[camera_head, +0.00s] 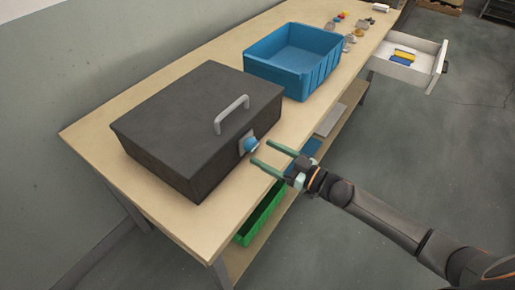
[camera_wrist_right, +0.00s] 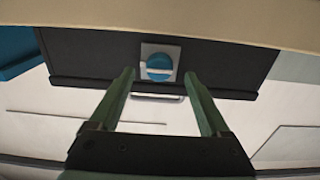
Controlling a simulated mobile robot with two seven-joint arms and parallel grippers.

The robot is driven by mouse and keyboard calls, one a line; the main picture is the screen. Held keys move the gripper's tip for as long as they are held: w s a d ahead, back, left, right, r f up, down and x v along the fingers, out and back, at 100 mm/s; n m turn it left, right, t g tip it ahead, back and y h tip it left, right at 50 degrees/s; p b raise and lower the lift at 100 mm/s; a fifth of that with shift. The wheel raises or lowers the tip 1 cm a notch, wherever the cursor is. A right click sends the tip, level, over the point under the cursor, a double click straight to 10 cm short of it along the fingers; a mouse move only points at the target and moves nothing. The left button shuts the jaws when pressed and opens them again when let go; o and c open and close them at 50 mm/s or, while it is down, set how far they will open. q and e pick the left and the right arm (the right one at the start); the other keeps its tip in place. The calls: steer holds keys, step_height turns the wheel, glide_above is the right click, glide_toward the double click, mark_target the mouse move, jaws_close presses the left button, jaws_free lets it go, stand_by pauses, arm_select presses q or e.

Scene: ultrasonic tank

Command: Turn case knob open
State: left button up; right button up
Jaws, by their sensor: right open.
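The dark grey case (camera_head: 165,135) stands closed on the wooden table, with a light grey handle (camera_head: 231,114) on its lid. Its blue knob (camera_head: 251,145) sits on a pale plate on the side facing my right arm. The knob also shows in the right wrist view (camera_wrist_right: 159,67), with a pale bar across it. My right gripper (camera_head: 263,154) is open, its green fingers pointing at the knob. In the right wrist view the fingertips (camera_wrist_right: 158,74) appear on either side of the knob; I cannot tell whether they touch it. My left gripper is not in view.
A blue bin (camera_head: 293,60) stands on the table (camera_head: 103,128) behind the case. Several small items lie at the table's far end. An open drawer (camera_head: 408,67) juts out at the far right. A green bin (camera_head: 262,212) sits below the tabletop.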

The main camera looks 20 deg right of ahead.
mark_target(253, 144)
steer(key=shift+x, duration=1.7)
